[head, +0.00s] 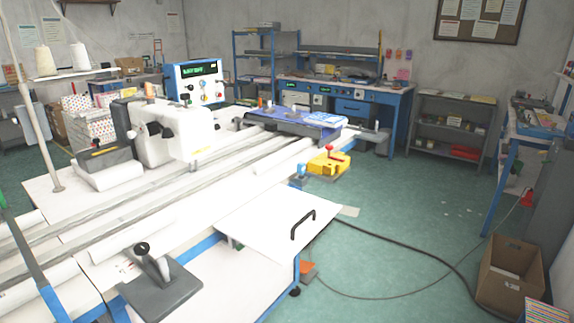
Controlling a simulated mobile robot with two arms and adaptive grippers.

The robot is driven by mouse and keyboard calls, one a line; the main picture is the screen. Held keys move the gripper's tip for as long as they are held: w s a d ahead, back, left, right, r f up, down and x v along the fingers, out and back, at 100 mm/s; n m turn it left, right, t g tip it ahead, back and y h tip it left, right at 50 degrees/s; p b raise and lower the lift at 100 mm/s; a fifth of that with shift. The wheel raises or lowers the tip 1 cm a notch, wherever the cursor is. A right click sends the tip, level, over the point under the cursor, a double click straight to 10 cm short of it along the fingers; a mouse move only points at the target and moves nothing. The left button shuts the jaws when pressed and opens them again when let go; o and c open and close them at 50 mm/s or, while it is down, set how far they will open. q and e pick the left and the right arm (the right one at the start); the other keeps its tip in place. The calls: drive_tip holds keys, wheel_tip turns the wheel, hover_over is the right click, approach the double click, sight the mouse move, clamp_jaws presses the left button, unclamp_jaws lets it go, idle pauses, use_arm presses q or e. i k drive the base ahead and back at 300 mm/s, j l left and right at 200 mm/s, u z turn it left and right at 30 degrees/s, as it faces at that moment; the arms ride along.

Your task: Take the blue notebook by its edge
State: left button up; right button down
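A flat blue item (320,119) lies at the far end of the long white sewing machine table (240,165), close to some dark and pale items. It may be the blue notebook, but it is too small to be sure. Another blue flat item (537,118) lies among clutter on the bench at the right, and I cannot tell whether it is a notebook. Neither of my grippers shows in the head view.
The white sewing machine (165,130) and its blue control box (196,82) stand at the left. A cardboard box (510,275) and a dark cable (400,250) are on the green floor. Open floor lies between.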

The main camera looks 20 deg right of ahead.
sight(319, 118)
drive_tip(key=i+l+z, duration=0.15)
drive_tip(key=z, duration=0.2)
drive_tip(key=i+l+z, duration=0.1)
drive_tip(key=i+z, duration=0.2)
drive_tip(key=i+l+z, duration=0.25)
drive_tip(key=i+z, duration=0.5)
drive_tip(key=i, duration=0.2)
drive_tip(key=i+z, duration=0.4)
drive_tip(key=i, duration=0.15)
drive_tip(key=i+u, duration=0.15)
drive_tip(key=i, duration=0.3)
drive_tip(key=i+l+u, duration=0.2)
drive_tip(key=i, duration=0.25)
drive_tip(key=i+l+u, duration=0.15)
drive_tip(key=i, duration=0.3)
